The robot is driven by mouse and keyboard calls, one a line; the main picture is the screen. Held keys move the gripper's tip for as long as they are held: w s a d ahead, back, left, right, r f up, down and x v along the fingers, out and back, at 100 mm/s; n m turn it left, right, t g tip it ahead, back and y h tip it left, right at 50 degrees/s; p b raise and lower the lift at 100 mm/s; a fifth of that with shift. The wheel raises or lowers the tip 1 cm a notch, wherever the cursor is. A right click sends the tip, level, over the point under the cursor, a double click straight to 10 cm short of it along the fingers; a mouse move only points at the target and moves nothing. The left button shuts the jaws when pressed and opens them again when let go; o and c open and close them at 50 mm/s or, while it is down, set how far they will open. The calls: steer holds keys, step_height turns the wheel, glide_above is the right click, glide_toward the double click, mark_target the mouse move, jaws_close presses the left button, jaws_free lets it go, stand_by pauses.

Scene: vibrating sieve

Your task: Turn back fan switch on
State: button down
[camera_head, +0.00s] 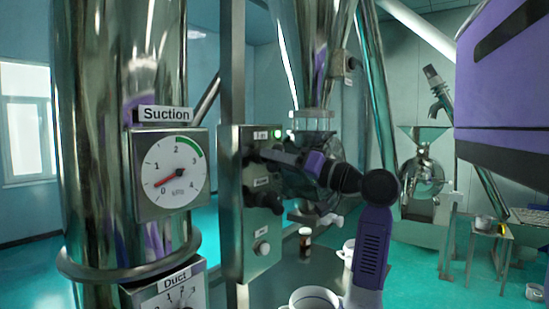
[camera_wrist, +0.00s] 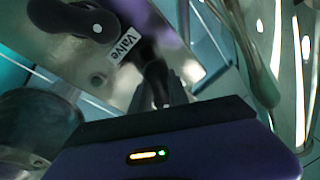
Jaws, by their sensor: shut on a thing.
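A steel control box (camera_head: 236,262) stands in the middle of the head view, with a small label at its top that seems to read "Fan" and a lit green lamp (camera_head: 278,134) beside it. My gripper (camera_head: 264,154) reaches in from the right and is shut on a black knob (camera_head: 249,158) under that label. A second black knob (camera_head: 265,200) sits lower on the box, clear of my fingers. The held knob's exact angle is mostly hidden.
A steel column on the left carries a "Suction" gauge (camera_head: 175,172) and a "Duct" dial (camera_head: 172,297). A pale button (camera_head: 262,247) is low on the box. A small brown bottle (camera_head: 305,241) and a white cup (camera_head: 312,298) stand below my arm.

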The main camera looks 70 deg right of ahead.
stand_by(0.4)
steer(key=c, duration=1.3)
jaws_free()
steer(key=shift+b+v, duration=1.4)
steer(key=shift+v, duration=2.55)
